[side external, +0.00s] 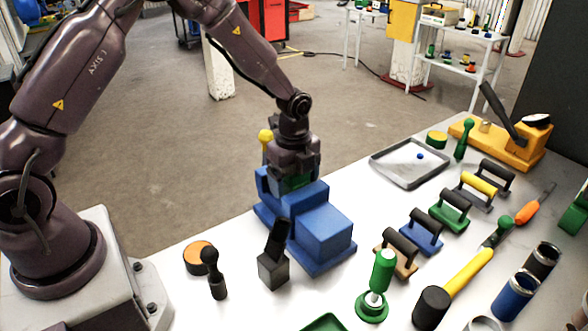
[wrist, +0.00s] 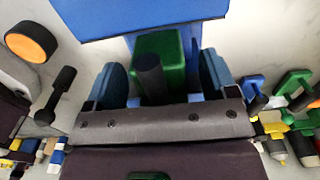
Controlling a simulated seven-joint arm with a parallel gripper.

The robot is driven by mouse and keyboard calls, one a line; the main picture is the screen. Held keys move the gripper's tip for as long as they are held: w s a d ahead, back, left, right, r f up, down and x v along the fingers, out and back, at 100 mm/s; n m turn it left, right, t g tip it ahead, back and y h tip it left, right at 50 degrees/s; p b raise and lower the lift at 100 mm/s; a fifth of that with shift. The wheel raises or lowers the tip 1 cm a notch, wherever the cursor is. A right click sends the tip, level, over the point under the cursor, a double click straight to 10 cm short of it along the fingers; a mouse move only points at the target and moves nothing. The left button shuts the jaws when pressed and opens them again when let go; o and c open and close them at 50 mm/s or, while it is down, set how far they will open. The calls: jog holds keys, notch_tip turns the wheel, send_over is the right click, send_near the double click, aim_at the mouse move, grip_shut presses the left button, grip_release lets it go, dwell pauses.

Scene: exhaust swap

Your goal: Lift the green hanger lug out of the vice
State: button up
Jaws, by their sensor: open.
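The blue vice (side external: 325,228) stands on the table under my gripper (side external: 294,168). The green hanger lug (side external: 298,184) shows as a small green patch between the gripper and the top of the vice; most of it is hidden there. In the wrist view the lug (wrist: 178,52) is a green block with a dark round post (wrist: 150,76) in front of it. My open gripper's two fingers stand left and right of the lug, with gaps visible. The vice (wrist: 140,18) also fills the top of the wrist view. I cannot see the jaws' grip on the lug.
A black angled tool (side external: 274,262) and a black knobbed handle (side external: 214,274) stand left of the vice's front. Several coloured handled blocks (side external: 421,232) line the right. A grey tray (side external: 411,162) lies behind. Some table to the vice's right is clear.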

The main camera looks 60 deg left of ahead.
jog(key=c, duration=1.3)
jog(key=shift+a+r, duration=0.1)
jog(key=shift+a, duration=0.05)
jog(key=shift+r, duration=4)
